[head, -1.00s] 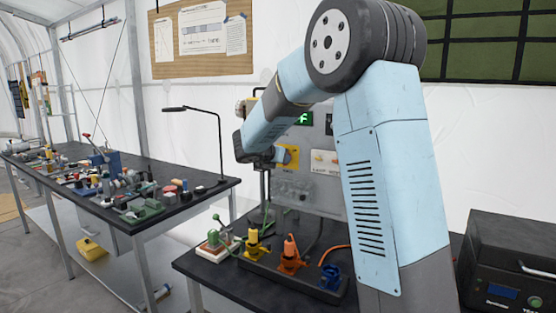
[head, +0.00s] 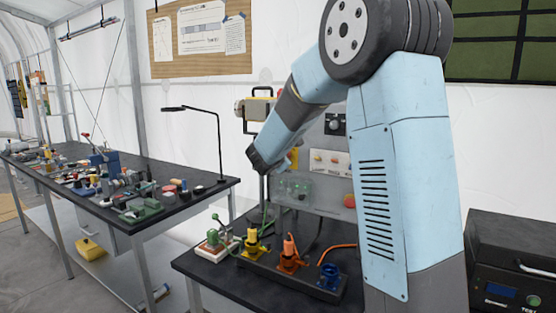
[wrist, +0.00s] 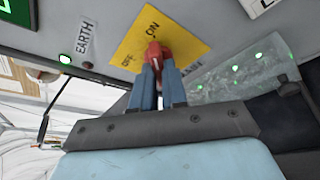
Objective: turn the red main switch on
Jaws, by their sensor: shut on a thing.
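The red main switch (wrist: 154,52) sits on a yellow plate (wrist: 145,38) marked ON and OFF on the grey panel in the wrist view. My gripper (wrist: 161,74) is shut on the switch's red handle, with one blue-grey finger on each side. The fingers cover part of the handle, so its exact angle is hard to tell. In the head view a sliver of the yellow plate (head: 294,158) shows beside my wrist. The switch and fingertips are hidden there.
A clear cover (wrist: 240,75) with green lights is right of the switch; an EARTH label (wrist: 84,38) and green lamp (wrist: 65,59) are left. Below the panel, a black rail (head: 290,272) holds colored plugs. A cluttered bench (head: 110,180) stands left.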

